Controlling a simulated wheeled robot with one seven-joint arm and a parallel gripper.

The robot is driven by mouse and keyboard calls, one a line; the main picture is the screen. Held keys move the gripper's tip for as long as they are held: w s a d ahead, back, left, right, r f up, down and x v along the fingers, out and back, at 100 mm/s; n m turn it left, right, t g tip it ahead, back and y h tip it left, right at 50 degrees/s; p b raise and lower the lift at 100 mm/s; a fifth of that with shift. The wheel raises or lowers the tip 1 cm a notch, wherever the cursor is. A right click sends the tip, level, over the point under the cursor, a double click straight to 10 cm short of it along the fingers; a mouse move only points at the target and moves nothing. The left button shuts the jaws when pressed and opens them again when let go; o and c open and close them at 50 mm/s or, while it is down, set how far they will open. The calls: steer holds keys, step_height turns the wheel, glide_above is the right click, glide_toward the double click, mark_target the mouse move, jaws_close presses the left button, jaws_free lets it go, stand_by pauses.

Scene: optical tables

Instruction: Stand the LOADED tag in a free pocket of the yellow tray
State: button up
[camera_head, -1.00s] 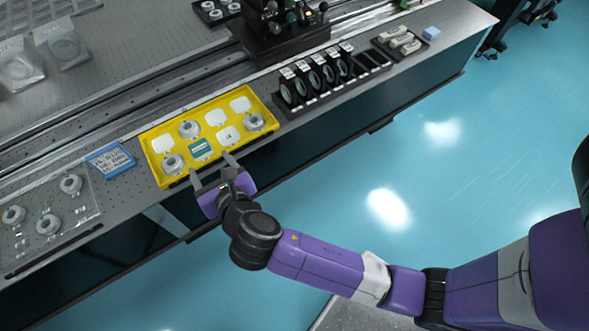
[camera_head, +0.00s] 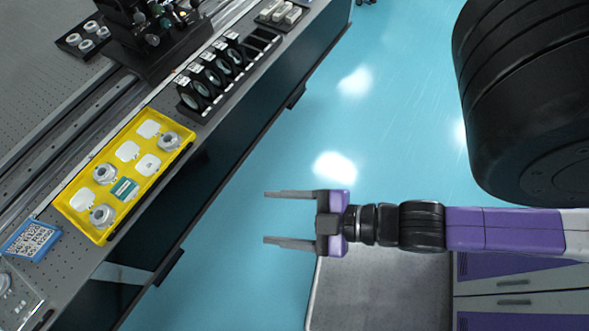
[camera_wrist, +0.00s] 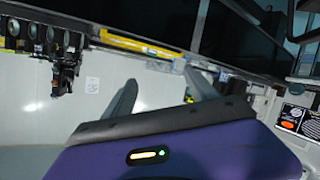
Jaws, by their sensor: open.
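The yellow tray (camera_head: 108,239) lies on the optical table at the left of the head view. A teal tag with a pale label (camera_head: 125,189) is in the tray's front row, between ring-shaped parts; its lettering is too small to read. Several other pockets show flat white floors or pads. My gripper (camera_head: 265,217) is open and empty, off the table's front side and right of the tray, above the floor. In the wrist view my two fingers (camera_wrist: 165,85) are spread with nothing between them; a yellow strip (camera_wrist: 135,45) shows beyond.
Ring-shaped mounts (camera_head: 168,141) sit in the tray. A blue card (camera_head: 30,240) lies left of it. A black rack of round optics (camera_head: 222,68) stands beyond its right end. The table's front edge lies between tray and gripper.

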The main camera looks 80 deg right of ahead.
steer(key=s+r+m, duration=0.1)
steer(key=m, duration=0.1)
steer(key=s+r+m, duration=0.1)
steer(key=r, duration=0.1)
steer(key=s+d+r+m, duration=0.1)
steer(key=m, duration=0.1)
steer(key=shift+s+r+m+t+h, duration=0.1)
steer(key=shift+r+m+t+h, duration=0.2)
steer(key=shift+h, duration=0.1)
stand_by(0.8)
